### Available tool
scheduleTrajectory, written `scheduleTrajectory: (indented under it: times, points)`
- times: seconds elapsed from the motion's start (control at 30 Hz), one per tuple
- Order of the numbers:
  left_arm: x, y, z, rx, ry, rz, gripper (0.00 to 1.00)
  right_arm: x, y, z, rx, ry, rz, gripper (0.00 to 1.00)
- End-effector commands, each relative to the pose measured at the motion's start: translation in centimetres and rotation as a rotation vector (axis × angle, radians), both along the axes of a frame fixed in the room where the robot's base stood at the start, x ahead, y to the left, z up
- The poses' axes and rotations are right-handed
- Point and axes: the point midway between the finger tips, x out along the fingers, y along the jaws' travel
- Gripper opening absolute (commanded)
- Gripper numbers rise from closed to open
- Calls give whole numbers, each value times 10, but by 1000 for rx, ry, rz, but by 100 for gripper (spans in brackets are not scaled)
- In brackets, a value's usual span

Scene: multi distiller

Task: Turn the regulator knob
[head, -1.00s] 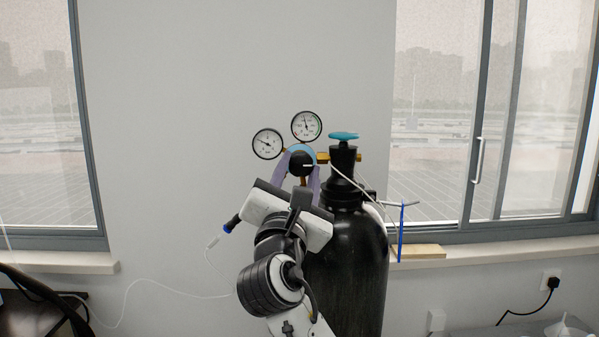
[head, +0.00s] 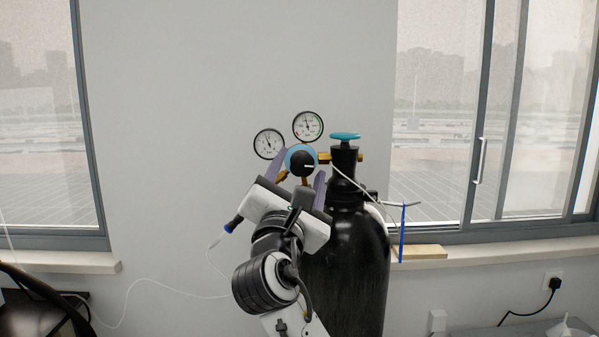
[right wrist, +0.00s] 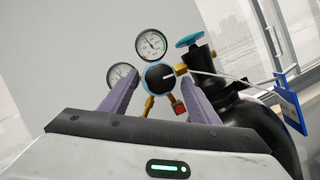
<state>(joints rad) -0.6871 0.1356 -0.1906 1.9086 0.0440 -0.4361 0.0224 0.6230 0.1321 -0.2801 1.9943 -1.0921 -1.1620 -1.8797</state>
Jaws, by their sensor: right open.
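The black regulator knob (head: 302,163) with a white mark faces me below two round gauges, in front of a blue ring. It also shows in the right wrist view (right wrist: 160,77), its mark towards the right. My right gripper (head: 301,166) is open. Its two purple fingers (right wrist: 163,82) stand apart on either side of the knob, tilted, with the left fingertip higher in the head view. Gaps show between fingers and knob; I cannot tell their depth relative to it. My left gripper is not in view.
A black gas cylinder (head: 345,260) with a teal valve handwheel (head: 344,136) stands right of my gripper. The left gauge (head: 268,144) and upper gauge (head: 307,126) sit close above the fingers. A blue tag (right wrist: 291,108) hangs right. The wall on the left is clear.

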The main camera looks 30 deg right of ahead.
Motion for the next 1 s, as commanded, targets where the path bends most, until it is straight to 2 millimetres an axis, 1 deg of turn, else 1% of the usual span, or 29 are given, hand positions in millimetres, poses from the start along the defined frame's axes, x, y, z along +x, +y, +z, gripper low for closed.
scheduleTrajectory:
  times: [0.13, 0.23, 0.6, 0.7, 0.83, 1.0]
  points:
    - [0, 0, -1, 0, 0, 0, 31, -2, 2, -1, -1, -1, 0, 56]
    - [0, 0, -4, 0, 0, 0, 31, -8, 9, -5, -1, 0, 2, 56]
    - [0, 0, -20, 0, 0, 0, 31, -55, 54, -29, 3, 1, 2, 56]
    - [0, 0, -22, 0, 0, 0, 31, -63, 62, -32, 1, 1, 3, 56]
    - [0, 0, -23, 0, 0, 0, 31, -69, 67, -33, 0, -1, 1, 56]
    - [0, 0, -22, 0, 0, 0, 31, -71, 68, -33, 0, 0, 0, 56]
